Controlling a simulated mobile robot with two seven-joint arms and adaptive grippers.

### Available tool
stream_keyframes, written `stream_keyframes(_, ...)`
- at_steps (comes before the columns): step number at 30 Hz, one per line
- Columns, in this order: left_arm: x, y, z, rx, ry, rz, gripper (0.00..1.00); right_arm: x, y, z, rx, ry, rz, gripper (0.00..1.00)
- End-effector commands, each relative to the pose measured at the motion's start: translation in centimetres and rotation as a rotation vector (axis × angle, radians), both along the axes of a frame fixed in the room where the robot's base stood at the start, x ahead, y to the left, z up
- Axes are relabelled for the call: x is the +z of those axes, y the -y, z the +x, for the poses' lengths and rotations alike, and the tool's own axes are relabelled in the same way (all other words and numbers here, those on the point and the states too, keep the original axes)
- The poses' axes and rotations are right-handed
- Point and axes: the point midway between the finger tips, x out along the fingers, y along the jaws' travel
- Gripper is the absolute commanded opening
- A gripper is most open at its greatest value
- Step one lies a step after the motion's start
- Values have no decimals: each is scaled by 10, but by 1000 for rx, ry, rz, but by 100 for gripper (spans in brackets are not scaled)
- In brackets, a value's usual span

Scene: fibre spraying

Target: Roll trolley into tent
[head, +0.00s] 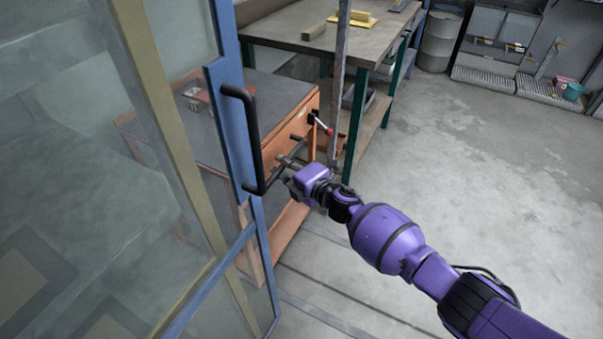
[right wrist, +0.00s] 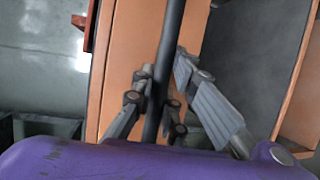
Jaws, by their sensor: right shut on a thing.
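The trolley (head: 263,140), orange with a dark grey top, stands left of centre in the head view, partly behind the tent's clear panel. My right gripper (head: 288,166) is shut on the trolley's dark handle bar (head: 270,178) at its near end. In the right wrist view the bar (right wrist: 167,70) runs between the fingers (right wrist: 160,100), with the orange trolley body (right wrist: 127,60) behind. The tent's blue frame (head: 230,100) and clear panels (head: 60,130) fill the left side. My left gripper is not in view.
A black door handle (head: 252,140) on the blue frame is close to the trolley and my right gripper. A workbench (head: 300,35) with green legs stands behind the trolley. A grey drum (head: 438,38) stands at the back. The concrete floor (head: 470,150) on the right is clear.

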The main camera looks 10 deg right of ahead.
Motion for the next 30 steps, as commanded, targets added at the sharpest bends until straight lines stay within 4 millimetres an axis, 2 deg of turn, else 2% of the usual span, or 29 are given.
stream_keyframes(3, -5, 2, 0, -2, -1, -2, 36, 0, -14, 10, 0, 4, -4, 0)
stream_keyframes(9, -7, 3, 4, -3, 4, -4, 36, 0, -25, 19, -1, 4, -5, 0)
stream_keyframes(23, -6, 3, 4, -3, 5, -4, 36, 1, -28, 21, -2, 4, -5, 0)
stream_keyframes(24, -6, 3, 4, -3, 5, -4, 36, 1, -28, 21, -2, 4, -5, 18)
stream_keyframes(27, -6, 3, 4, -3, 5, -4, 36, 0, -28, 21, -2, 3, -4, 31)
stream_keyframes(30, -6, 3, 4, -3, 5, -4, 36, 0, -28, 20, -1, 1, -3, 32)
